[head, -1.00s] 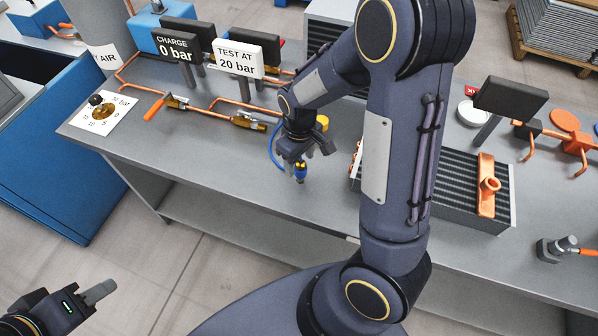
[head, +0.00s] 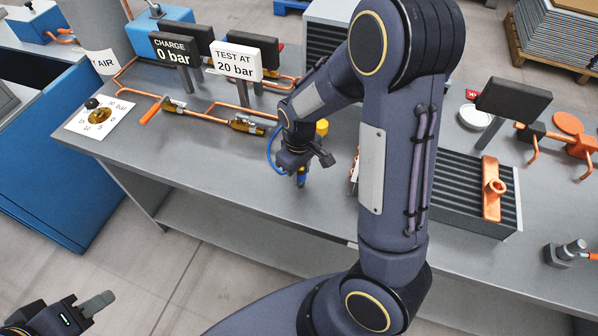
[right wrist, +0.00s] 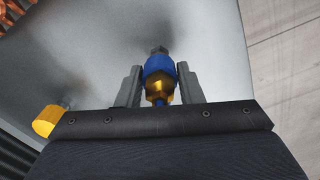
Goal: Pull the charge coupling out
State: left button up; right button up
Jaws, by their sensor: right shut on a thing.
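The charge coupling is a blue sleeve with a brass hex part; it sits between the fingers of my right gripper in the right wrist view (right wrist: 160,76). My right gripper (right wrist: 157,88) is shut on it. A grey tip shows at the coupling's far end. A blue hose (head: 271,150) loops beside the gripper. My left gripper (head: 98,302) is at the lower left, away from the bench; its finger gap is not clear.
Copper pipework with a brass valve (head: 247,125) lies left of my right gripper. A yellow cap (head: 322,127) is close to the gripper. A finned block (head: 455,200) is at right.

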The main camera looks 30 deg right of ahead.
jog(key=shift+r+p, duration=0.6)
jog(key=shift+r, duration=0.15)
grip_shut()
jog(key=shift+r+p, duration=2.55)
jog(key=shift+r, duration=0.65)
